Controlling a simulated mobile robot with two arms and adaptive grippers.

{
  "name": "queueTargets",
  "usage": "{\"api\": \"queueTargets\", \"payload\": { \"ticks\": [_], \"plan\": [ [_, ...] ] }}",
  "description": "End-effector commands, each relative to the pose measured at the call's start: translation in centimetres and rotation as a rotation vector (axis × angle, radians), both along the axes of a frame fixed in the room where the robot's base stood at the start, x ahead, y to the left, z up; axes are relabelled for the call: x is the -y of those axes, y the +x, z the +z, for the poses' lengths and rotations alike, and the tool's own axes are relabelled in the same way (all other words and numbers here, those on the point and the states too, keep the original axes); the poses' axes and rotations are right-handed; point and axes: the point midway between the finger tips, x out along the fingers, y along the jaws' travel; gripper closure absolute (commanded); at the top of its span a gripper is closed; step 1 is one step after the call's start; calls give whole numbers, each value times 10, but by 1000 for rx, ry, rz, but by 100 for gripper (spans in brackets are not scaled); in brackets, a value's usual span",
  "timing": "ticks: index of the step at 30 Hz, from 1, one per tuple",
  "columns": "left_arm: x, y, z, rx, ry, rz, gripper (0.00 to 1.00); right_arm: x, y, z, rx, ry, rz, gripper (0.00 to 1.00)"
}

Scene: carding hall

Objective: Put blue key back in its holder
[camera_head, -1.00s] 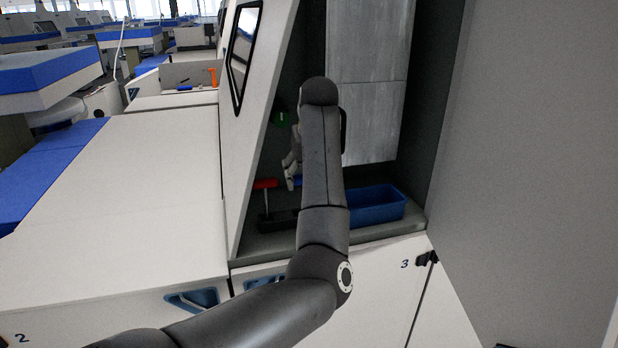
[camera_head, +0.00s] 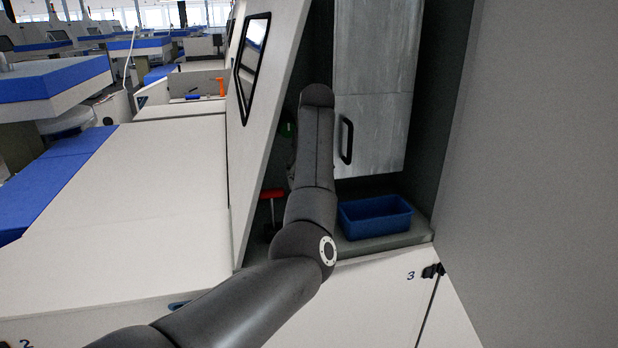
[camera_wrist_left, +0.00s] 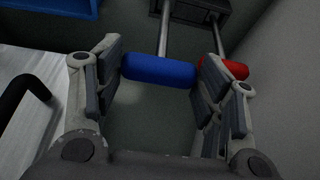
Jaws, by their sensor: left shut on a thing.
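The blue key's handle (camera_wrist_left: 160,71) sits crosswise between the fingers of my left gripper (camera_wrist_left: 161,58), which is shut on it. Its metal shaft runs up the left wrist view to the dark key holder (camera_wrist_left: 200,10). I cannot tell whether the shaft tip is inside the holder or just over it. The red key (camera_wrist_left: 237,69) stands beside it on the right, its shaft reaching the holder. In the head view the red key (camera_head: 272,194) shows left of my arm. The blue key, most of the holder and most of my left gripper are hidden there by my arm.
A blue bin (camera_head: 375,218) stands on the ledge right of my arm. A grey cabinet door with a black handle (camera_head: 346,140) is close to my forearm. A slanted white panel (camera_head: 262,130) bounds the niche on the left.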

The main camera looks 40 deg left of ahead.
Motion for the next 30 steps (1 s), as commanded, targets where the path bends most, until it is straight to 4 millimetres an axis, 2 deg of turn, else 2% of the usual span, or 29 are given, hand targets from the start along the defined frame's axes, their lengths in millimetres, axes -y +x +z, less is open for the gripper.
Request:
{"api": "queueTargets", "payload": {
  "ticks": [14, 30],
  "plan": [
    [-22, 18, -1, 1, 0, 0, 85, -1, 0, 0, 1, 1, 0, 60],
    [-21, 18, -33, 3, 2, 0, 85, -5, 0, -6, 1, 5, -1, 60]
  ]
}}
